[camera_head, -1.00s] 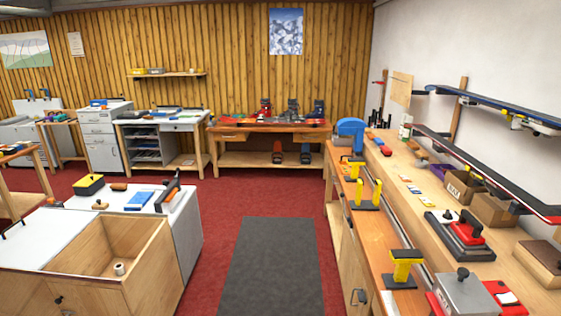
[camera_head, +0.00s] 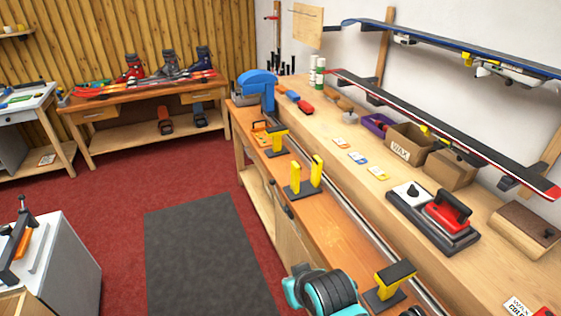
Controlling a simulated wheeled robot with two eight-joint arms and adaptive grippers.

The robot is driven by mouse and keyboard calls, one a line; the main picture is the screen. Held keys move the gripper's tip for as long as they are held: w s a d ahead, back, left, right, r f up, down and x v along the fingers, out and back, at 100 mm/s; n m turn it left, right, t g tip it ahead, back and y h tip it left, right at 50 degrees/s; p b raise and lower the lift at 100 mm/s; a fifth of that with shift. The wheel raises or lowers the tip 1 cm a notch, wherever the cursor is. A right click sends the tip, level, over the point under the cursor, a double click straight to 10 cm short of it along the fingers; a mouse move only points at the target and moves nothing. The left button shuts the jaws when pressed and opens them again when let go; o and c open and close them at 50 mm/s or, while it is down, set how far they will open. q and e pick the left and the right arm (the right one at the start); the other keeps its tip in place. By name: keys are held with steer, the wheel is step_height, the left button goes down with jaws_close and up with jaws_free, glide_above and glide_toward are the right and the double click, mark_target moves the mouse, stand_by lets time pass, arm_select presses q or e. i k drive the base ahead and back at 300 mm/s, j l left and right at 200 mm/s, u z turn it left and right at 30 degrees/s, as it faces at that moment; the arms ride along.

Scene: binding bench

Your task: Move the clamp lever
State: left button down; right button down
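No part is clearly marked as the clamp lever. On the right bench stand yellow and black clamp-like supports: a near one (camera_head: 388,281), a middle one with two upright yellow posts (camera_head: 304,177) and a far one (camera_head: 277,140). A black frame with an orange part (camera_head: 18,243) stands on the white-topped cabinet at the left edge; it is partly cut off. A teal and black part of my own arm shows at the bottom, just left of the near support. No fingertips of either gripper show.
Skis hang on the wall above. A grey mat (camera_head: 200,255) lies on clear red floor.

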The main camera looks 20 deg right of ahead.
mark_target(272, 181)
steer(key=i+j+z, duration=0.15)
steer(key=i+z, duration=0.25)
steer(key=i+j+z, duration=0.75)
steer(key=i+l, duration=0.05)
